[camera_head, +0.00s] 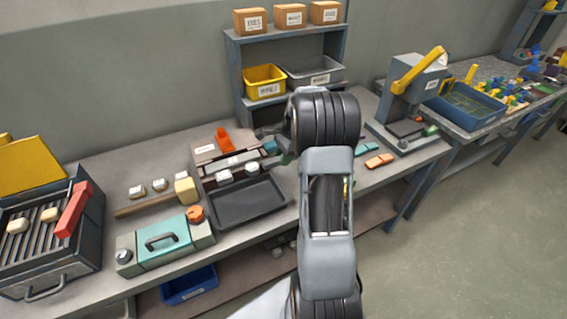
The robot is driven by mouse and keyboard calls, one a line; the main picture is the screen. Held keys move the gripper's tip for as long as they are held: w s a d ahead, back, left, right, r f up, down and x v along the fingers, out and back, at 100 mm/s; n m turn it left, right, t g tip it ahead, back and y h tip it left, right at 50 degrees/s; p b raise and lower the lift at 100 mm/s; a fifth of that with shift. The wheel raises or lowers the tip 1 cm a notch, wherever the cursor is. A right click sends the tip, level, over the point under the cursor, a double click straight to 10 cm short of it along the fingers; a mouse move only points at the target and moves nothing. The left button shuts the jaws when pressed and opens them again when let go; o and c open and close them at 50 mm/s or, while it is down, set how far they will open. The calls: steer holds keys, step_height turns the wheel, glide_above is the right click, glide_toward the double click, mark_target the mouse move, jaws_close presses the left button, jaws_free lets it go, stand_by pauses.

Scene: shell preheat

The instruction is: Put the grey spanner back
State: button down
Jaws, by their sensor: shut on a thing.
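My gripper (279,146) is at the right end of the fixture on the bench, partly hidden behind my arm's thick dark joint. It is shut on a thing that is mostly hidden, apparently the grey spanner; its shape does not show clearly. The fixture (206,158) has a grey body, an orange-red part (224,141) on top and white round pieces along its front. No other spanner can be made out.
A black tray (247,203) lies in front of the fixture. A mallet (187,190), a teal-lidded box (165,243) and a grill (47,240) stand to the left. A shelf (236,75) with bins is behind. A press (405,100) stands right.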

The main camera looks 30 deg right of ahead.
steer(key=shift+w+d+f, duration=0.1)
steer(key=shift+f, duration=1.55)
steer(key=shift+f, duration=0.55)
steer(key=c, duration=0.9)
jaws_free()
